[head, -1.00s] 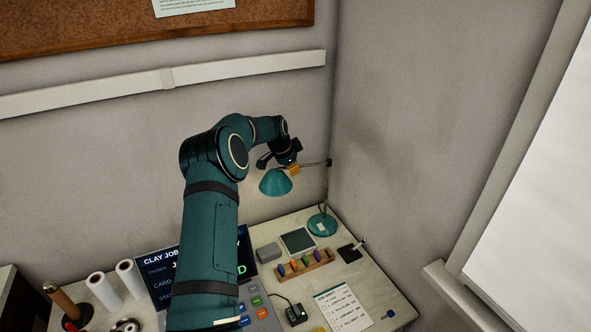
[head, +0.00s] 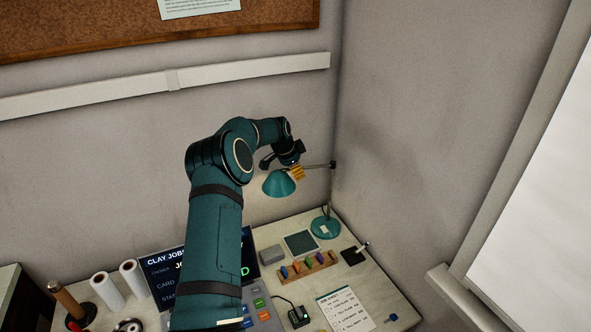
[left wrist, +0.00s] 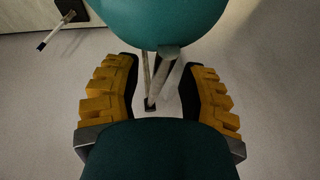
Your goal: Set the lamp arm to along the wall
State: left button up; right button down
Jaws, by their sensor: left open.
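The desk lamp has a teal base (head: 326,228) at the back right of the desk, with a thin post rising from it. Its lamp arm (head: 318,166) runs left from the post top to a teal shade (head: 279,184); its exact angle to the back wall is hard to tell. My left gripper (head: 297,172) is beside the shade with yellow fingers. In the left wrist view, the left gripper (left wrist: 160,92) is open, with a thin rod of the lamp (left wrist: 164,72) showing between its fingers, apart from both. The shade (left wrist: 160,20) fills the top there. My right gripper is not in view.
The desk holds a rack of coloured pieces (head: 308,265), a grey tablet (head: 300,243), a checklist card (head: 345,310) and white rolls (head: 107,290). A dark sign (head: 165,278) stands partly behind my arm. Walls meet in the corner behind the lamp.

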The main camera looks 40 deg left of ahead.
pick_arm(q)
jog(key=v, duration=1.2)
